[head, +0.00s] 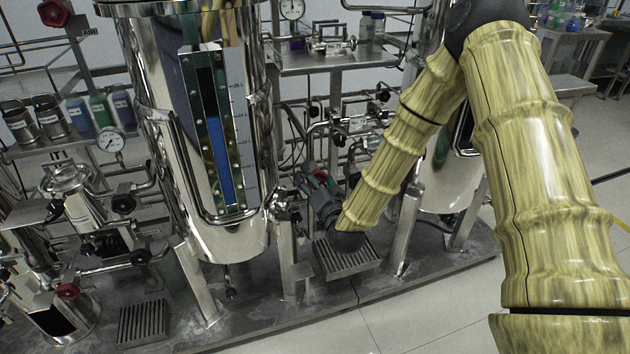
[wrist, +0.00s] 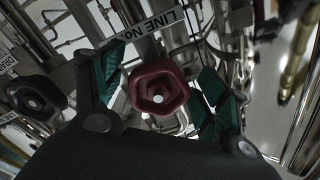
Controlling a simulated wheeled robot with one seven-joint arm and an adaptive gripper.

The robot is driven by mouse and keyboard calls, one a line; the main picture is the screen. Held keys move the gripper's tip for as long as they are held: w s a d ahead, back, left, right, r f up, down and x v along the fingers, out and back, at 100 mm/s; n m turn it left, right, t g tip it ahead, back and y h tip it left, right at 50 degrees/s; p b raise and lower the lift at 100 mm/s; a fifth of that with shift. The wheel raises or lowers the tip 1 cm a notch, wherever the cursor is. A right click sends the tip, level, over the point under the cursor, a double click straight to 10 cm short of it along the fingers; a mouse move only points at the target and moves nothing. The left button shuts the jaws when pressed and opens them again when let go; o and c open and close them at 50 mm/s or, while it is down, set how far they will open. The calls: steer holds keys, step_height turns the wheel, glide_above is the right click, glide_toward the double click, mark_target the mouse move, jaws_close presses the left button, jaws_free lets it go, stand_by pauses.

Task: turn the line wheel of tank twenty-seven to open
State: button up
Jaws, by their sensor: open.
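A dark red hand wheel (wrist: 158,92) sits in the middle of the wrist view, between the two green-padded fingers of my gripper (wrist: 162,88). The fingers are spread to either side of the wheel, and a gap shows on both sides. An upside-down plate reading "LINE NO." (wrist: 155,25) is just beyond the wheel; its number is cut off or hidden. In the head view my gripper (head: 318,192) is low between the two steel tanks, with a bit of red (head: 320,174) beside it. I cannot read which tank is twenty-seven.
A large steel tank (head: 160,120) with a blue level strip (head: 222,150) stands left of my arm. A black wheel (wrist: 35,98) is left of my gripper in the wrist view. Pipes and valves crowd around. A floor grating (head: 345,262) lies below my gripper.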

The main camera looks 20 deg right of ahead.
steer(key=c, duration=1.1)
steer(key=shift+o, duration=0.2)
steer(key=n+p, duration=0.1)
steer(key=n, duration=0.2)
steer(key=shift+n+p, duration=0.4)
steer(key=n+p, duration=0.1)
steer(key=n, duration=0.3)
steer(key=shift+d+n, duration=0.1)
steer(key=shift+n, duration=0.2)
steer(key=n+p, duration=0.1)
steer(key=n, duration=0.3)
steer(key=shift+d, duration=0.1)
steer(key=shift+d+n+p, duration=0.1)
steer(key=shift+n+p, duration=0.2)
steer(key=shift+n, duration=1.7)
